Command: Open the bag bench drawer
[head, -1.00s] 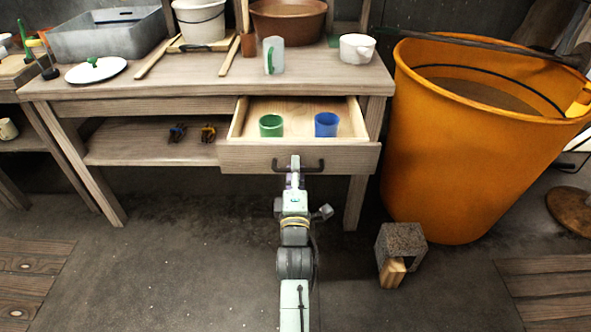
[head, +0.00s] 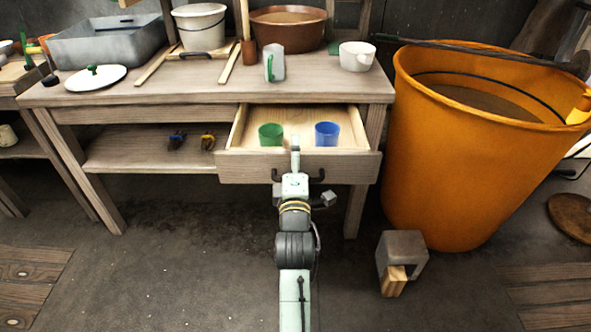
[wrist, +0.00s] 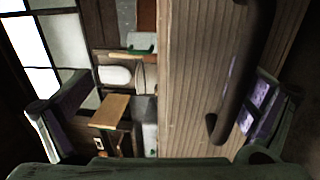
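The wooden bench drawer (head: 240,167) is pulled out of the bench (head: 120,97), with its inside showing. A green cup (head: 271,134) and a blue cup (head: 327,134) stand inside it. Its dark handle (head: 316,176) is partly hidden by my arm. My gripper (head: 295,150) is in front of the drawer front, its tip near the top edge. In the wrist view my gripper (wrist: 165,108) has its fingers wide apart, with nothing clamped between them. There the dark handle (wrist: 242,80) lies close to the right finger; I cannot tell whether they touch.
A large orange bucket (head: 470,160) stands right of the bench. A grey block (head: 403,248) with wood pieces sits on the floor by it. Floor to the left is clear.

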